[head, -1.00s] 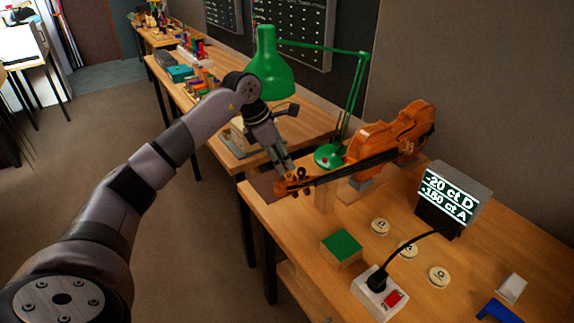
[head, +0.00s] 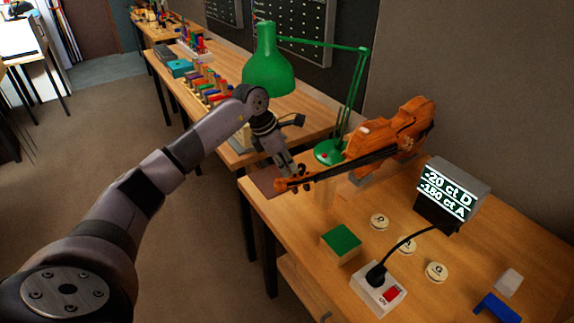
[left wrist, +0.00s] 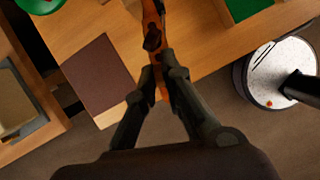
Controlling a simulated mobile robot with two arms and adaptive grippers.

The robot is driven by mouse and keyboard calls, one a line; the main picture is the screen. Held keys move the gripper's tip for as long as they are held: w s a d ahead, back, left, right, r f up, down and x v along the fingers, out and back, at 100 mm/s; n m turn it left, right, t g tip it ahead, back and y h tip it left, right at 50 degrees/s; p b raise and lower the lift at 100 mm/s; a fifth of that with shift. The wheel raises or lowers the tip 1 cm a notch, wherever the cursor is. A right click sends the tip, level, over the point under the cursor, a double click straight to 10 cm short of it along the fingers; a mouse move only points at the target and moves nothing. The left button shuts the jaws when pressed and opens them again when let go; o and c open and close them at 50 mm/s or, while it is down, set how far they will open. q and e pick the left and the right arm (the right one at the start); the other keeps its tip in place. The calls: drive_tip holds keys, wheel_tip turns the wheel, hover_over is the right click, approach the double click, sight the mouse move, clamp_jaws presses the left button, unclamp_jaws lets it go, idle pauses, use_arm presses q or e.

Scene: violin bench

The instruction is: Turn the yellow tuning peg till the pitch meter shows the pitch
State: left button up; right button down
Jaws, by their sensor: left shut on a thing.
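The brown violin (head: 398,135) lies raised above the bench, its scroll and pegs toward my left gripper (head: 293,177). The gripper points down at the peg end. In the left wrist view my fingers (left wrist: 161,72) are closed in at the peg box (left wrist: 160,60), shut on a tuning peg mostly hidden between them. A dark peg (left wrist: 152,40) shows just beyond the fingertips. I cannot make out any yellow on the held peg. My right gripper is not in view.
A green lamp (head: 268,65) stands behind the violin neck. A green-topped block (head: 341,241), several round lettered discs (head: 436,272) and a switch box (head: 378,292) with a black cable lie on the bench (head: 300,240). A dark brown mat (left wrist: 98,72) lies near the peg end.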

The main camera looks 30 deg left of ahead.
use_arm(q)
clamp_jaws()
drive_tip(key=shift+n, duration=0.7)
drive_tip(key=o, duration=0.6)
unclamp_jaws()
drive_tip(key=shift+y, duration=0.3)
drive_tip(key=shift+r, duration=0.1)
drive_tip(key=v, duration=1.2)
drive_tip(key=shift+s, duration=0.1)
